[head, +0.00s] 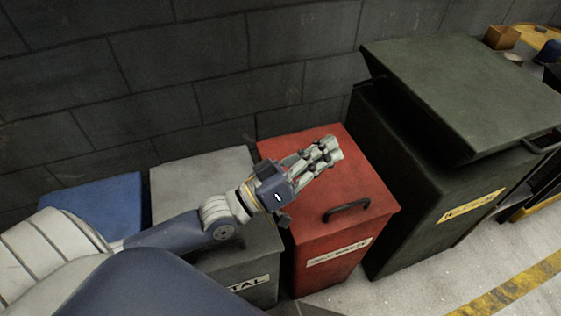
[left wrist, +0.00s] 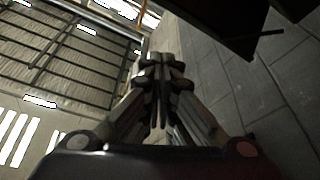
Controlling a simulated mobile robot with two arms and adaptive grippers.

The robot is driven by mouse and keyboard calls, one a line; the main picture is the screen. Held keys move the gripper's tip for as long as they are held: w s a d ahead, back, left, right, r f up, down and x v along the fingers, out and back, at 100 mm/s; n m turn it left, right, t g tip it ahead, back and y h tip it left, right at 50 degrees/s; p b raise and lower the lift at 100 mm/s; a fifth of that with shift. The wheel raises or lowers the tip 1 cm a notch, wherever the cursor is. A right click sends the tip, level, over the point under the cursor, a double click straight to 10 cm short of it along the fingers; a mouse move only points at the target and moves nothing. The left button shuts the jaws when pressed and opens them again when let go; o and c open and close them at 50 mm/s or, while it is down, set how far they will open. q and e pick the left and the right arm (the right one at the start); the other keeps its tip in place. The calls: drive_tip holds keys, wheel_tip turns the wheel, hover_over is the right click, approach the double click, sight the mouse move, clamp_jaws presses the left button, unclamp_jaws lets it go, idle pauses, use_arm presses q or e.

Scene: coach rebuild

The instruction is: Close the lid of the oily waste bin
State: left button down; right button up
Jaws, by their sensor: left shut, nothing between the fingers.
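The oily waste bin (head: 318,278) is the red one in the middle of the row in the head view, with a hardly readable white label on its front. Its red lid (head: 365,185) lies down over the bin, with no gap that I can see, and has a black handle (head: 346,210) near the front edge. My left gripper (head: 331,150) is over the back part of the lid, shut and empty. I cannot tell whether it touches the lid. Its shut fingers also show in the left wrist view (left wrist: 162,75). My right gripper is not in view.
A tall dark green bin (head: 410,215) with a raised, overhanging lid (head: 465,85) stands close on the right. A grey bin (head: 200,170) and a blue bin (head: 100,200) stand on the left. A dark block wall (head: 200,60) is behind. Open floor (head: 410,290) lies in front.

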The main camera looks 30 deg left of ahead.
use_arm(q)
drive_tip(key=a+r+p+v, duration=0.1)
drive_tip(key=v, duration=0.8)
drive_tip(key=shift+w+a, duration=0.2)
drive_tip(key=shift+a, duration=0.25)
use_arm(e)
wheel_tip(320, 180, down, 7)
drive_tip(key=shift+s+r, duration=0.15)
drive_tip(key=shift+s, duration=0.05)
use_arm(q)
drive_tip(key=shift+f, duration=0.1)
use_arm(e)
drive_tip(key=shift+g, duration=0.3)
